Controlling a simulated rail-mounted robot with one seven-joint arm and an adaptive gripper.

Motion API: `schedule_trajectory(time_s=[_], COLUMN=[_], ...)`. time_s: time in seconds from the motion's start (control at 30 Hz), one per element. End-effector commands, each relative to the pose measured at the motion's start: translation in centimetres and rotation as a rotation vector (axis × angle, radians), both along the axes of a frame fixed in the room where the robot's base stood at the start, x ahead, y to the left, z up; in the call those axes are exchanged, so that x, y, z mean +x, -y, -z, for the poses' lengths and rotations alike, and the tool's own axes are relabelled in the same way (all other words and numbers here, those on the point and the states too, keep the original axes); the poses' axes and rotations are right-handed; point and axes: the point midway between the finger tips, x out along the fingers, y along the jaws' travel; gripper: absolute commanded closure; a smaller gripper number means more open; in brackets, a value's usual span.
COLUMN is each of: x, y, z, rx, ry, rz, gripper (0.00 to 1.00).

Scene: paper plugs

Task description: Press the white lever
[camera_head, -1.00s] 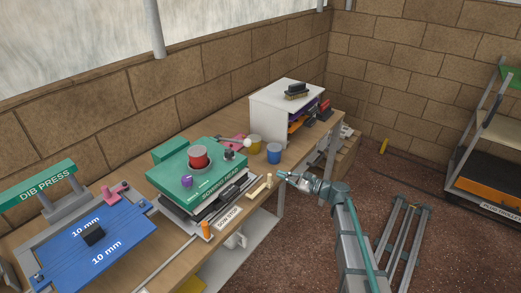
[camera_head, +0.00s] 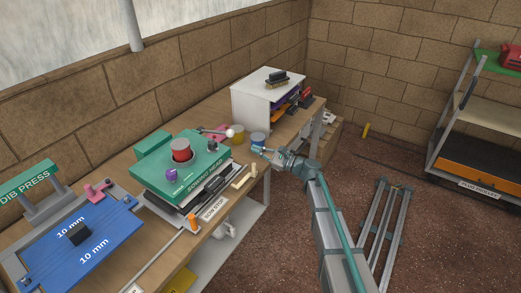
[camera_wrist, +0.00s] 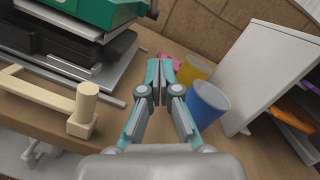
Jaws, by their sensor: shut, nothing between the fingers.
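A lever with a pale, nearly white ball knob (camera_head: 230,132) sticks out from the green boring head machine (camera_head: 190,193) in the head view. A cream lever (camera_head: 243,176) with an upright round peg stands at the bench's front edge; it also shows at the left in the wrist view (camera_wrist: 84,104). I cannot tell for sure which is the white lever. My gripper (camera_head: 258,151) is shut and empty, in front of the blue cup and beyond the cream lever. In the wrist view the gripper's fingertips (camera_wrist: 157,80) are together, right of the cream lever and apart from it.
A blue cup (camera_wrist: 208,104) is close to the right of my fingers, with a yellow cup (camera_wrist: 193,70) behind it. A white cabinet (camera_head: 252,103) stands farther right. The dib press (camera_head: 65,235) is at the left.

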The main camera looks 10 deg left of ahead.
Motion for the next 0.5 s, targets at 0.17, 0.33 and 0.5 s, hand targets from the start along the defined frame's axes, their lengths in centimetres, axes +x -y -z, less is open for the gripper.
schedule_trajectory(time_s=[0.17, 0.33, 0.5], x=[1.0, 1.7, 0.3], y=[-3.7, -6.7, -6.9], z=[-0.6, -0.9, -3.2], rx=[0.0, 0.0, 0.0], ry=[-0.001, -0.001, -0.001], rz=[-0.002, -0.002, 0.0], gripper=[1.0, 1.0, 1.0])
